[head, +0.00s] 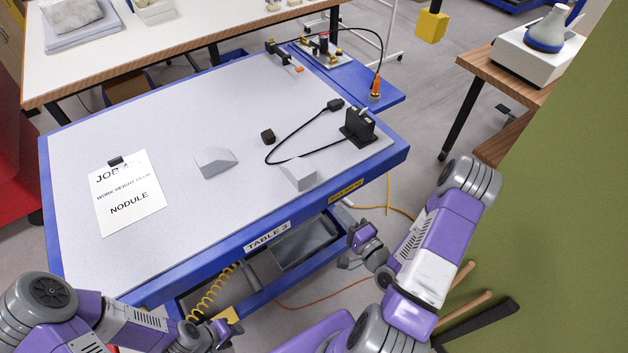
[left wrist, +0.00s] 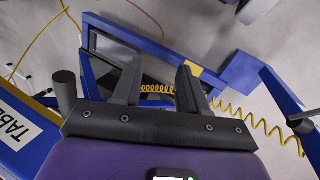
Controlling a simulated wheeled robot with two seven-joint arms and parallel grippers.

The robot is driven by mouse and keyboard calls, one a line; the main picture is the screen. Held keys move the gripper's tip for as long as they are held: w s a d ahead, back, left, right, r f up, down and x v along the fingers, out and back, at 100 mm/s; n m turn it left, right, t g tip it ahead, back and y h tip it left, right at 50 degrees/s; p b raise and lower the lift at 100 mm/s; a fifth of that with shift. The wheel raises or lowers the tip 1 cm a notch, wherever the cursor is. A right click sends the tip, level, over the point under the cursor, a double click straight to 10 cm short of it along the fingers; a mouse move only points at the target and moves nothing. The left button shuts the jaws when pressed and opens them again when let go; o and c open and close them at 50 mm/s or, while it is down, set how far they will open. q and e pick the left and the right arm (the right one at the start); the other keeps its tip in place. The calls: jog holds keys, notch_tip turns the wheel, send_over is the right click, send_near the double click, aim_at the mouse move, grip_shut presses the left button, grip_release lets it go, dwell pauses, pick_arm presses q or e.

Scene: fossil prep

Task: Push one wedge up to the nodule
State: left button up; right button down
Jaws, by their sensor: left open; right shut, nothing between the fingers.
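Two pale grey wedges are on the grey top of the blue-edged table (head: 130,260): one wedge (head: 214,162) near the middle, the other wedge (head: 299,174) by the front edge at right. A small dark lump (head: 268,136), possibly the nodule, sits behind and between them, apart from both. My left gripper (head: 226,331) is below and in front of the table's front edge. In the left wrist view its fingers (left wrist: 158,88) are apart with nothing between them. My right gripper (head: 347,262) is shut and empty, off the table's front right corner.
A black device (head: 359,127) with a looping cable stands at the table's right end, its cable near the lump and right wedge. A job sheet (head: 128,194) lies at left. A fixture board (head: 322,52) is at the back. The table's front left is clear.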

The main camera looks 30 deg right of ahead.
jog(key=b, duration=1.1)
send_near(308, 177)
jog(key=w, duration=0.6)
jog(key=shift+a+r, duration=0.1)
jog(key=shift+a, duration=0.15)
pick_arm(q)
notch_tip(308, 177, down, 12)
jog(key=shift+r, duration=0.25)
pick_arm(e)
jog(key=shift+w, duration=0.4)
